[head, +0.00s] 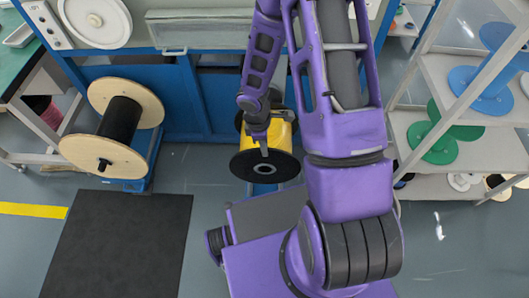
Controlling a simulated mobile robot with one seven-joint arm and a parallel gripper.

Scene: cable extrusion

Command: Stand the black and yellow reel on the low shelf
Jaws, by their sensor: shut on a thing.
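The black and yellow reel (265,168) is in the middle of the head view, with a black flange facing the camera and a yellow core (281,135) behind it. My gripper (264,150) is shut on the reel at its upper side. My purple arm covers part of the reel's right side. The shelf rack (398,124) stands at the right. One of its lower shelves (478,141) holds green reels, and small white and dark items sit beneath it. I cannot tell which level is the low shelf.
A large wooden-flanged reel with black cable (121,118) stands at the left. A dark mat (120,245) lies on the floor in front of it. A blue bench or machine frame (175,90) runs along the back. Blue reels (478,90) sit higher on the rack.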

